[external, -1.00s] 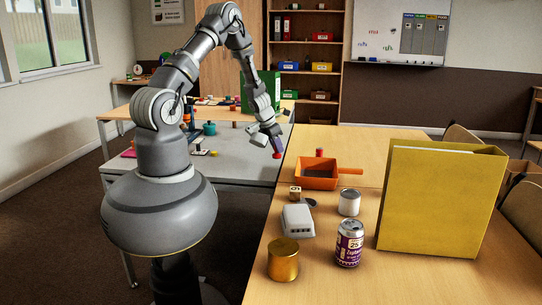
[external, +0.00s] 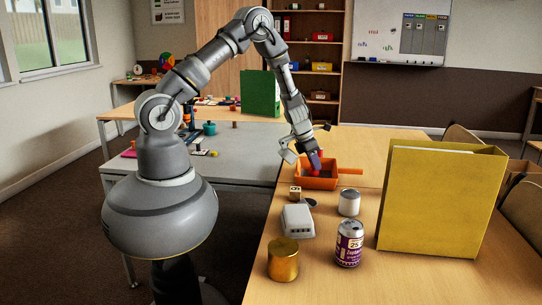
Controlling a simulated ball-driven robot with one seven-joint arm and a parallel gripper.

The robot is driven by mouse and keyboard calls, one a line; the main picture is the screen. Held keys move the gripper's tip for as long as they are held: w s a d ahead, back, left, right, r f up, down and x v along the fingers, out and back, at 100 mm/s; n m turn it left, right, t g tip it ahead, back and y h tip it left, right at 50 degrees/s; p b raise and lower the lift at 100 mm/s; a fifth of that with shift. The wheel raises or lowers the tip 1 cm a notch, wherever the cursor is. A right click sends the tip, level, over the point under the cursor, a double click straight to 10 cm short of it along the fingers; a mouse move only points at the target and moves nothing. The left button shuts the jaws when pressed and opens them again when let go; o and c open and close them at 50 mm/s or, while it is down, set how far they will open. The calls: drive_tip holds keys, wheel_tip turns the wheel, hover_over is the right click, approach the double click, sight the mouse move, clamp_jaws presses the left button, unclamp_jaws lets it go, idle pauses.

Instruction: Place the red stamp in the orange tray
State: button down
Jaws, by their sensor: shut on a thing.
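The orange tray (external: 318,185) stands on the wooden table at the right, its handle pointing right. My gripper (external: 316,168) points down over the tray, its tip within the outline of the tray's opening. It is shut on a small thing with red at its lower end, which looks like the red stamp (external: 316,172). Purple shows just above that red part. I cannot tell whether the held thing touches the tray's floor. My gripper hides part of the tray's inside and back wall.
A small red thing (external: 322,155) shows behind the tray, partly hidden by my gripper. In front stand a wooden block (external: 295,193), a white box (external: 298,221), a white can (external: 349,203), a purple can (external: 349,246) and a gold tin (external: 283,262). A yellow binder (external: 435,205) stands right.

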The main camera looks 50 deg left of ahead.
wheel_tip(320, 180, down, 3)
drive_tip(key=shift+f+b, duration=0.15)
drive_tip(key=shift+b, duration=0.8)
drive_tip(key=shift+r, duration=0.2)
drive_tip(key=shift+f, duration=0.15)
drive_tip(key=c, duration=0.9)
unclamp_jaws()
